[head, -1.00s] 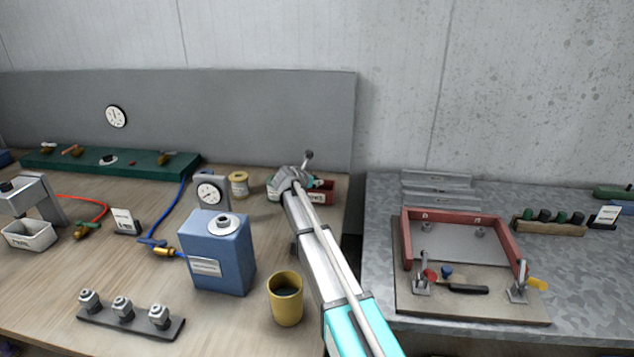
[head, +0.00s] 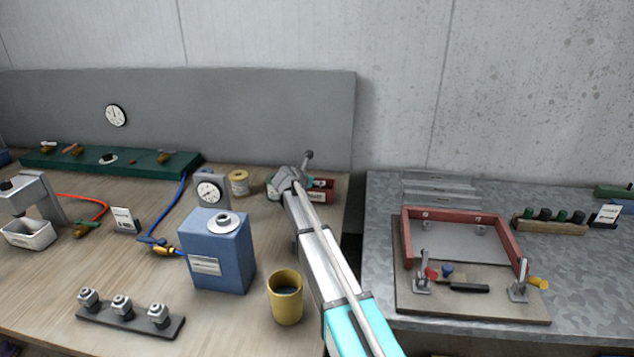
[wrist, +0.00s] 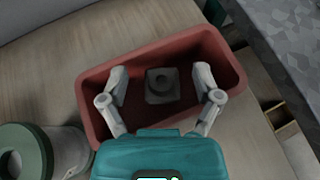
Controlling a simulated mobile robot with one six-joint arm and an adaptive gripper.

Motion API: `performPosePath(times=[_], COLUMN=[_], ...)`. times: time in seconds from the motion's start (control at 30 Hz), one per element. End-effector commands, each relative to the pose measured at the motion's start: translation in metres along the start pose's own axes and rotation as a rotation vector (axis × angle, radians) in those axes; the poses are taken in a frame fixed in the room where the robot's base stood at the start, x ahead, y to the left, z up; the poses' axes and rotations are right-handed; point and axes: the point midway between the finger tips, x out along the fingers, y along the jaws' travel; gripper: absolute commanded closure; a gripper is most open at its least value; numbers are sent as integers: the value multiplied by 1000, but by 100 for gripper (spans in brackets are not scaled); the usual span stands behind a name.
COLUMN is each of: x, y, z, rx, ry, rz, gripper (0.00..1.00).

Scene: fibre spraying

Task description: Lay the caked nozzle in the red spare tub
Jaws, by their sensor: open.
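The red spare tub (wrist: 92,107) fills the middle of the wrist view. In the head view the red tub (head: 325,194) shows at the back right of the wooden bench, partly behind my arm. A dark grey, blocky nozzle (wrist: 162,87) with a round hole on top sits inside the tub, near its middle. My gripper (wrist: 161,76) is open over the tub, one finger on each side of the nozzle, with a gap at both sides. I cannot tell how high the fingers are above the tub floor. In the head view my arm hides the fingers and the nozzle.
A blue canister (head: 220,258), a yellow cup (head: 285,303) and a rack with three nozzles (head: 130,322) stand nearer the front. A metal table (head: 385,225) lies to the right, across a gap.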

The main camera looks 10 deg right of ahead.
Motion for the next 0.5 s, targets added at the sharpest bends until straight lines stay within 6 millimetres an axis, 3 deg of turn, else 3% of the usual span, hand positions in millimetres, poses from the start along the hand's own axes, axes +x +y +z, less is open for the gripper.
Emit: performPosePath(times=[0.33, 0.5], x=[-7, -37], y=[0, -1], z=[14, 13], rx=[0, -1], ry=[0, 0], rz=[0, 2], gripper=[18, 18])
